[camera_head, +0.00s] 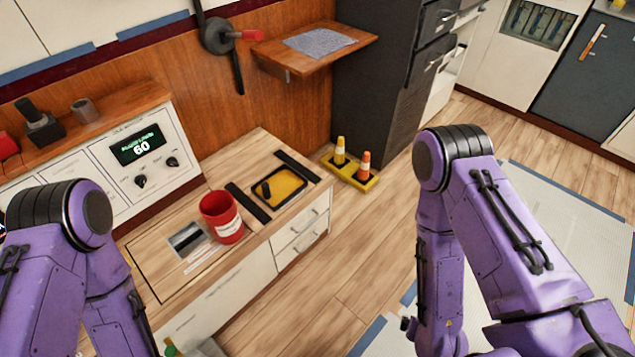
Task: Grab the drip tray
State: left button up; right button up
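A shallow tray with a yellow inside and a black rim (301,178) lies on the wooden counter, between two black strips. It may be the drip tray; I cannot tell for sure. A small black object (264,189) sits at its left edge. Both of my arms show only their purple upper parts and elbows, one at the lower left and one at the right. Both grippers are out of view below the picture, apart from the tray.
A red can (222,217) stands on the counter left of the tray, beside a metal plate (187,240). A yellow floor tray (352,179) holds two small cones. A wooden wall shelf (277,54) with a grey cloth (320,42) overhangs behind.

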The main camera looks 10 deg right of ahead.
aim_at(275, 189)
jog(key=z, duration=0.35)
jog(key=k, duration=0.45)
jog(key=z, duration=0.95)
jog(key=i, duration=0.7)
jog(key=u, duration=1.15)
jog(key=i, duration=0.85)
jog(key=u, duration=0.15)
